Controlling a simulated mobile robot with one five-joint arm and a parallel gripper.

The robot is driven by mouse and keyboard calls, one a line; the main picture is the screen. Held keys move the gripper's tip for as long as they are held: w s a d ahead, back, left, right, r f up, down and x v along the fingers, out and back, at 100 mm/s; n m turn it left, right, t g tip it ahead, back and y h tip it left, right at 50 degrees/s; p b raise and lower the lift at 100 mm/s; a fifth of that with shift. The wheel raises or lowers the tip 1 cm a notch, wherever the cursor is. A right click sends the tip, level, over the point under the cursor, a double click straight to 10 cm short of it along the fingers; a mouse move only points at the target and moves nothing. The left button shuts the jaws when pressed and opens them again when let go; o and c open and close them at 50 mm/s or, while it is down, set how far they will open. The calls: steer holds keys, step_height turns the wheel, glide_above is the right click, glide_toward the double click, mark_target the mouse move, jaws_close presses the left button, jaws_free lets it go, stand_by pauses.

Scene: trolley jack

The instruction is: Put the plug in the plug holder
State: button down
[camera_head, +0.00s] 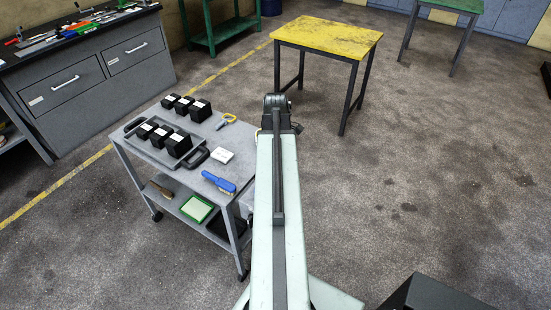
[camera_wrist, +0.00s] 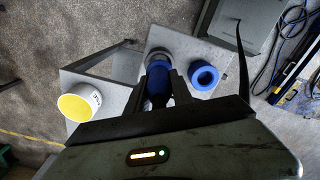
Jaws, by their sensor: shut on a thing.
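In the wrist view, my gripper (camera_wrist: 158,90) is shut on a blue cylindrical piece, which I take to be the plug (camera_wrist: 157,76). A dark finger lies on each side of it. Just beyond its far end is a round grey part (camera_wrist: 158,55); I cannot tell whether they touch. A thick blue ring (camera_wrist: 203,76) with a dark hole sits on the pale grey surface (camera_wrist: 218,52) to the right, apart from the plug. I cannot tell which of these round parts is the plug holder. In the head view, my arm hides the gripper and plug.
A white cylinder with a yellow top (camera_wrist: 80,103) stands left of my gripper in the wrist view. In the head view, a grey trolley (camera_head: 207,172) with black blocks stands left of my arm. A yellow table (camera_head: 330,38) stands ahead. The floor at right is mostly clear.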

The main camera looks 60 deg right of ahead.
steer(key=shift+f+b, duration=2.2)
steer(key=c, duration=1)
jaws_free()
steer(key=shift+r, duration=0.1)
steer(key=shift+c, duration=0.2)
step_height(320, 180, up, 8)
steer(key=p, duration=0.8)
steer(key=shift+w, duration=0.1)
